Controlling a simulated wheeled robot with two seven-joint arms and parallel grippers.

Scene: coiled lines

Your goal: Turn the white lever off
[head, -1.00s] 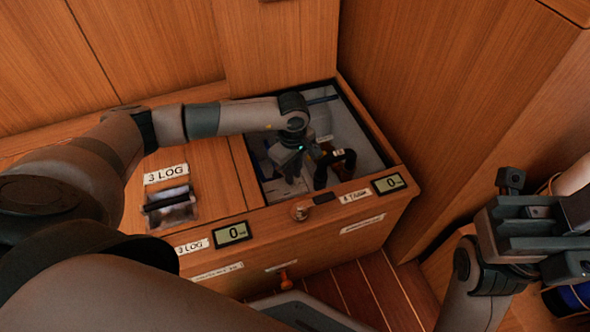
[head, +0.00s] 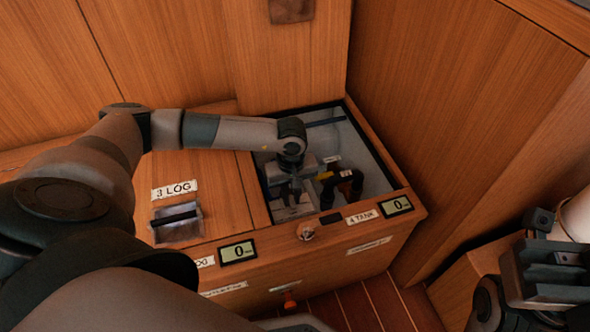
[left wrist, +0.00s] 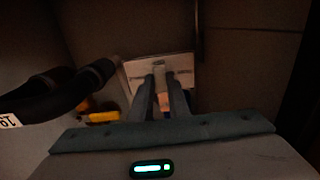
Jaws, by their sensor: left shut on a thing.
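My left gripper (head: 291,196) reaches down into the open compartment marked 4 TANK. Its two fingers also show in the left wrist view (left wrist: 161,84), close together. They are shut on a small pale piece, apparently the white lever (left wrist: 158,66), at a white plate (left wrist: 135,72). In the head view a white patch (head: 292,212) shows below the fingers, and the gripper hides most of the lever. I cannot tell the lever's angle. My right gripper (head: 548,268) is at the right edge, partly cut off, and its jaws are unclear.
Black curved hoses (head: 346,184) stand just right of my left gripper, with a yellow part (left wrist: 102,117) near them. The compartment's wooden rim (head: 378,143) surrounds the arm closely. A display (head: 398,205) reads 0.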

